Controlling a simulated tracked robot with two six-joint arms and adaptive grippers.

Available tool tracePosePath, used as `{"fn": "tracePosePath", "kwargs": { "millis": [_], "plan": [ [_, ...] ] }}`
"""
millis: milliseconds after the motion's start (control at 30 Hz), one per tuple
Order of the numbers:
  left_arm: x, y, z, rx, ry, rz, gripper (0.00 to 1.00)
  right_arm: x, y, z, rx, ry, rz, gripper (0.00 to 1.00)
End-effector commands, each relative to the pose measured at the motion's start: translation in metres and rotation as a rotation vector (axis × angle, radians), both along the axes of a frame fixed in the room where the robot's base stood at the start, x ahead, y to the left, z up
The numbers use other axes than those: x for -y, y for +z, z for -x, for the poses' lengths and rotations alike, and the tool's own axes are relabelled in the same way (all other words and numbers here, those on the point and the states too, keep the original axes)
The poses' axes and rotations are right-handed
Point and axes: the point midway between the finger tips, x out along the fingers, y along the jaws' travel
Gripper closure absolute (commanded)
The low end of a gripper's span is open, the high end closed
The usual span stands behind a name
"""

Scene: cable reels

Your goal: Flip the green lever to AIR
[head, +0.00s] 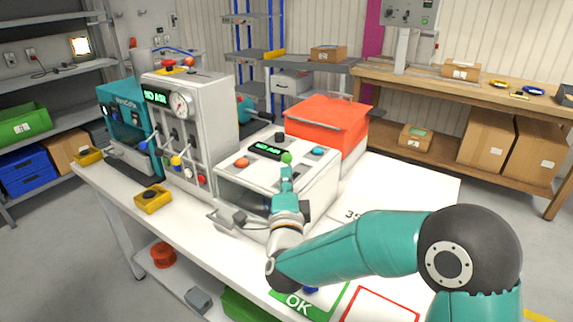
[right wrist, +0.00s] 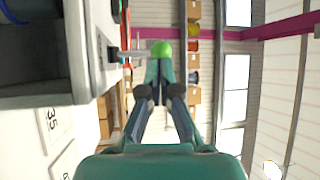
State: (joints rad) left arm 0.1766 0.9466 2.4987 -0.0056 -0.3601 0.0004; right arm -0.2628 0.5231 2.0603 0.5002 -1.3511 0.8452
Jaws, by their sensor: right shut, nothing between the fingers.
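The green lever shows in the head view as a round green knob (head: 287,157) on the front top edge of a white machine (head: 262,190). In the right wrist view the green knob (right wrist: 161,48) sits on a grey rod that comes out from the left. My right gripper (head: 286,172) is shut and empty, its fingertips just in front of and below the knob. In the right wrist view its closed fingertips (right wrist: 160,70) appear right at the knob; I cannot tell whether they touch it. The machine's display (head: 265,149) reads NO AIR. My left gripper is out of view.
A taller machine (head: 190,115) with a gauge and a NO AIR display stands at left. An orange-red box (head: 328,122) is behind the white machine. The white table (head: 420,185) is mostly clear at right.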

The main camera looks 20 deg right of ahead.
Motion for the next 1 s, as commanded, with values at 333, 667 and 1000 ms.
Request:
{"fn": "tracePosePath", "kwargs": {
  "millis": [333, 667, 1000],
  "plan": [
    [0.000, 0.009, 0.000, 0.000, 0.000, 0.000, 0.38, 0.007, 0.004, -0.021, -0.001, 0.001, -0.001, 1.00],
    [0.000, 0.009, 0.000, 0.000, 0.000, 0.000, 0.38, 0.007, 0.004, -0.021, -0.002, 0.001, -0.003, 1.00],
    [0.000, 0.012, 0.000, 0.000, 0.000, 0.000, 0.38, 0.009, 0.008, -0.023, -0.033, 0.000, -0.044, 1.00]
  ]
}}
